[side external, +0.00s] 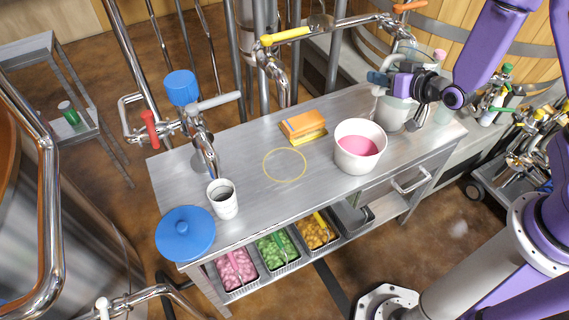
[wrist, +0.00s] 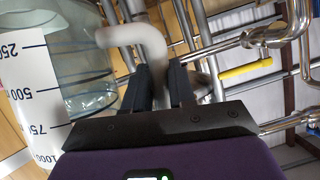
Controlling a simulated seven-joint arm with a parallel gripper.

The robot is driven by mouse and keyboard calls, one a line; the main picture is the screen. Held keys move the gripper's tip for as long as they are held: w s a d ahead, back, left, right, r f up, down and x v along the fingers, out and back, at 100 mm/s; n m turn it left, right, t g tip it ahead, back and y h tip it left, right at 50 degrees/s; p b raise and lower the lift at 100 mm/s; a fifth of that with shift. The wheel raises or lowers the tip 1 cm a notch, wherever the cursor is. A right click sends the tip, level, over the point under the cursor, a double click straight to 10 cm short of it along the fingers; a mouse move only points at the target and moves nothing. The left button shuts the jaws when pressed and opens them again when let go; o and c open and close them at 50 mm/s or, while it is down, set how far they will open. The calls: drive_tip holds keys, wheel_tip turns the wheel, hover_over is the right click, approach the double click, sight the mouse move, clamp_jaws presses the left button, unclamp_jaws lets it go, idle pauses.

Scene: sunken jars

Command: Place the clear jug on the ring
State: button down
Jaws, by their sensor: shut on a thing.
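The clear jug (side external: 393,116) is at the right end of the steel table, partly behind a white bucket and below my gripper (side external: 379,79). In the wrist view the jug (wrist: 85,60) fills the left side, with a white scale panel and a pale curved handle (wrist: 152,45). My gripper (wrist: 163,85) is shut on that handle. Whether the jug's base touches the table is hidden by the bucket. The ring (side external: 284,181) is a thin yellow circle on the middle of the tabletop, with nothing on it.
The white bucket (side external: 347,152) with pink contents stands between jug and ring. An orange and yellow block (side external: 303,127) lies behind the ring. A white cup (side external: 222,199), a blue lid (side external: 185,233) and a tap (side external: 203,150) are to the left. Pipes rise behind the table.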

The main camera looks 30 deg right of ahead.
drive_tip(key=s+a+f+n+g+y, duration=0.2)
drive_tip(key=s+a+f+n+y, duration=0.15)
drive_tip(key=a, duration=0.85)
drive_tip(key=s+a+f+n+g+y, duration=0.3)
drive_tip(key=s+a+f+n, duration=0.2)
drive_tip(key=a, duration=0.7)
drive_tip(key=s+a+f+n+g+y, duration=0.2)
drive_tip(key=s+a+f+n+y, duration=0.25)
drive_tip(key=a, duration=0.75)
drive_tip(key=w+d+r+m+t+h, duration=0.1)
drive_tip(key=w+d+t+h, duration=0.15)
drive_tip(key=w, duration=0.45)
drive_tip(key=w+d+r+m+t+h, duration=0.1)
drive_tip(key=w+d+m, duration=0.1)
drive_tip(key=w+d, duration=0.3)
drive_tip(key=shift+w+a+f, duration=0.1)
drive_tip(key=shift+w+f, duration=0.1)
drive_tip(key=shift+f, duration=1.4)
drive_tip(key=shift+w+a+f, duration=0.1)
drive_tip(key=shift+w+f, duration=0.05)
drive_tip(key=shift+f, duration=1.5)
drive_tip(key=shift+w+a+f, duration=0.1)
drive_tip(key=shift+w+f, duration=0.1)
drive_tip(key=shift+f, duration=1.4)
